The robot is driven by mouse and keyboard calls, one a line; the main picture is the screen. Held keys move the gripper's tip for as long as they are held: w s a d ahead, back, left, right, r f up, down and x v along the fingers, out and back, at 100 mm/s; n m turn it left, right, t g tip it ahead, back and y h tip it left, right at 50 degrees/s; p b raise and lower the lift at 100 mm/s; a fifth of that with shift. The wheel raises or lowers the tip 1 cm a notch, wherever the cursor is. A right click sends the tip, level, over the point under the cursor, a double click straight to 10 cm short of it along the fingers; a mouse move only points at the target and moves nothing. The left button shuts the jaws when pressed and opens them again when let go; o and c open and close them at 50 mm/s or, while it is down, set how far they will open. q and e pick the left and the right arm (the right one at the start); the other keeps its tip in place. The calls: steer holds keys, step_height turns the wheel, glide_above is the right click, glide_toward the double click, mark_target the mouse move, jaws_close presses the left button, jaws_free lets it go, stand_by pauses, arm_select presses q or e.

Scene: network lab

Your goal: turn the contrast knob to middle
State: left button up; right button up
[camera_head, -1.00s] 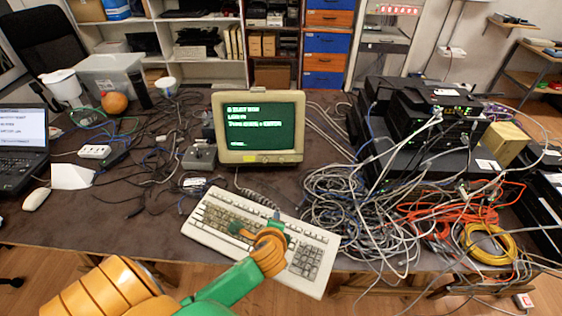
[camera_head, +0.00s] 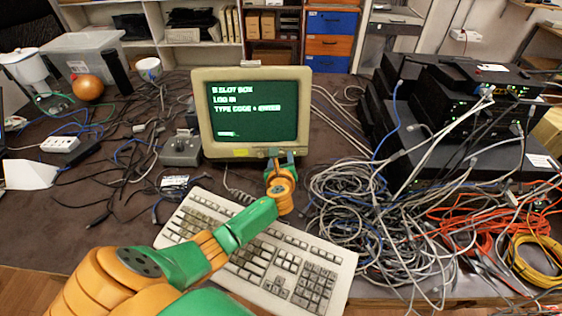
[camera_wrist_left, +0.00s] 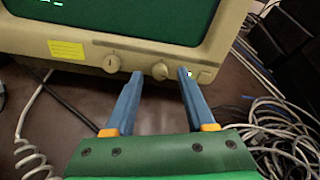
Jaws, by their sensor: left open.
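The beige monitor (camera_head: 252,160) stands on the dark table with a lit green text screen. In the left wrist view its lower bezel (camera_wrist_left: 85,62) carries two round knobs, a left knob (camera_wrist_left: 112,63) and a right knob (camera_wrist_left: 160,71). I cannot read which is contrast. My left gripper (camera_head: 280,157) is open at the monitor's lower right front. In the left wrist view the left gripper's (camera_wrist_left: 161,74) blue fingertips lie on either side of the right knob. I cannot tell whether they touch it. My right gripper is not in view.
A beige keyboard (camera_head: 257,262) lies under my left arm. Tangled cables (camera_head: 350,200) and stacked black network boxes (camera_head: 440,150) fill the right side. A grey box with a knob (camera_head: 180,150) stands left of the monitor. A yellow label (camera_wrist_left: 67,50) marks the bezel.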

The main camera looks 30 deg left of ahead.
arm_select(q)
steer(key=shift+w+a+f, duration=0.15)
steer(key=shift+w, duration=0.05)
steer(key=shift+s, duration=0.1)
steer(key=shift+s+r, duration=0.1)
steer(key=shift+r, duration=0.1)
steer(key=c, duration=0.3)
jaws_close()
